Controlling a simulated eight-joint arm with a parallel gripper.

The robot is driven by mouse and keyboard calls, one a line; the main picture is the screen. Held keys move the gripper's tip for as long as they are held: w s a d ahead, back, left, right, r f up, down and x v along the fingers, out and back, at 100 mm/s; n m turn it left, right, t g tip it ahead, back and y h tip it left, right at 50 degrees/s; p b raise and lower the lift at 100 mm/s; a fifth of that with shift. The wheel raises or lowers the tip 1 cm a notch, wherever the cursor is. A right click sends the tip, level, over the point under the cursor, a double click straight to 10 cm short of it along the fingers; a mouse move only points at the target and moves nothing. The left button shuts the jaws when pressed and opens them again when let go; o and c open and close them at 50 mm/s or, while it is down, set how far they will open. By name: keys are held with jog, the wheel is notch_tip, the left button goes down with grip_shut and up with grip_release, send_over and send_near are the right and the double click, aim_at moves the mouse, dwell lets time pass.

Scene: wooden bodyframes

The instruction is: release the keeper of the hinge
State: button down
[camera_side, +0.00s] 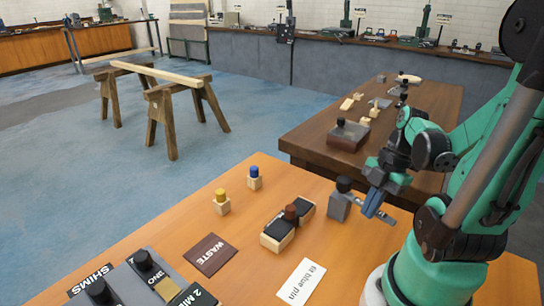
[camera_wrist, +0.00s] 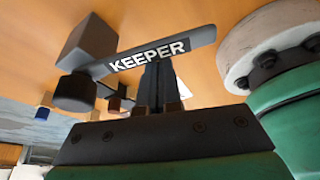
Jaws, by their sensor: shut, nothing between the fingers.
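The keeper (camera_wrist: 150,55) is a grey bar lettered KEEPER, joined to a grey block (camera_wrist: 88,42) with a dark round knob (camera_wrist: 75,92). In the side view the block (camera_side: 340,206) stands on the orange bench, and the keeper bar (camera_side: 386,216) reaches out to the right. My gripper (camera_wrist: 157,75) is shut and empty, with its fingertips right at the bar's middle; I cannot tell if they touch. The gripper (camera_side: 373,207) also shows in the side view. The likely hinge (camera_side: 272,234), wood and black with a brown knob (camera_side: 291,213), lies left of the block.
A yellow-topped pin block (camera_side: 222,207) and a blue-topped one (camera_side: 254,183) stand farther back. A WASTE mat (camera_side: 210,254), a card reading "fit blue pin" (camera_side: 301,282) and the SHIMS holder (camera_side: 150,285) lie toward the front. Bare bench lies between them.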

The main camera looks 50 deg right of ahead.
jog(key=shift+s+d, duration=0.2)
jog(key=shift+d, duration=0.5)
dwell(0.4)
jog(key=a, duration=0.4)
jog(key=w+v, duration=0.1)
jog(key=v, duration=0.9)
jog(key=shift+w, duration=0.15)
jog(key=w+a+f+m+t+h, duration=0.1)
jog(key=w+a+m+t+h, duration=0.2)
jog(key=w+a+m, duration=0.9)
jog(key=w+m+t, duration=0.1)
jog(key=w+t, duration=0.1)
jog(key=shift+f+m+t+h, duration=0.2)
jog(key=shift+m+t+h, duration=0.1)
jog(key=shift+m+t, duration=0.1)
